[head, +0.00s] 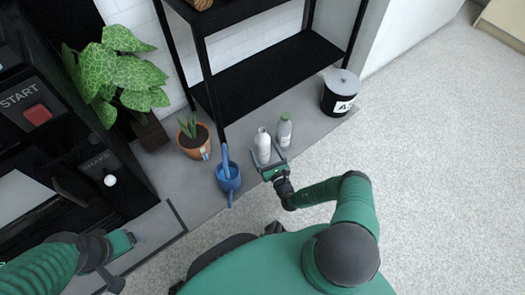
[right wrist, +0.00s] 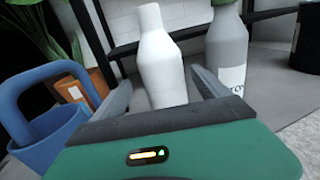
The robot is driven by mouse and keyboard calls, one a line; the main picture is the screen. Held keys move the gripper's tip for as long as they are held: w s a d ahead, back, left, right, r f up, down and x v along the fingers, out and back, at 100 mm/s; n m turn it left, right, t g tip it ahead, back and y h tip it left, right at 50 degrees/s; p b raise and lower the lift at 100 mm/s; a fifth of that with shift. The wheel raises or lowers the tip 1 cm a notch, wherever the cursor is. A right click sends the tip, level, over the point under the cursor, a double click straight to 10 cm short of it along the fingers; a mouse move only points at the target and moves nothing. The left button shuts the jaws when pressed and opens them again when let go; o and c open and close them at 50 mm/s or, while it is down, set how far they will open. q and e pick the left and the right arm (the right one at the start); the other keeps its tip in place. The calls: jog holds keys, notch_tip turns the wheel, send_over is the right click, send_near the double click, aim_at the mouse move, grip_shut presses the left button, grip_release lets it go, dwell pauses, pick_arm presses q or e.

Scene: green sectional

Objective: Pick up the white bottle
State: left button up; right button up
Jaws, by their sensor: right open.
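The white bottle (head: 262,147) stands upright on the grey ledge in the head view. It fills the middle of the right wrist view (right wrist: 160,62). My right gripper (head: 268,160) is open at the bottle, with one finger on each side of it in the right wrist view (right wrist: 163,92). I cannot tell whether the fingers touch it. The bottle's lower part is hidden behind the gripper in the wrist view. My left gripper (head: 122,262) is at the lower left of the head view, far from the bottle; its finger state is unclear.
A grey bottle with a green cap (head: 284,130) stands close to the right of the white bottle. A blue watering can (head: 229,180) is at its left. A potted plant (head: 194,138), a black shelf (head: 262,75) and a black lidded bin (head: 338,95) stand around. Carpet at right is clear.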

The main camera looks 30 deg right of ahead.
jog(key=w+b, duration=0.1)
jog(key=w, duration=0.1)
jog(key=w+d+b, duration=0.1)
jog(key=w, duration=0.1)
jog(key=shift+d, duration=0.1)
pick_arm(q)
jog(key=x, duration=0.3)
jog(key=shift+s+f, duration=0.25)
jog(key=shift+s, duration=0.15)
pick_arm(e)
jog(key=c, duration=1.8)
jog(key=shift+c, duration=0.2)
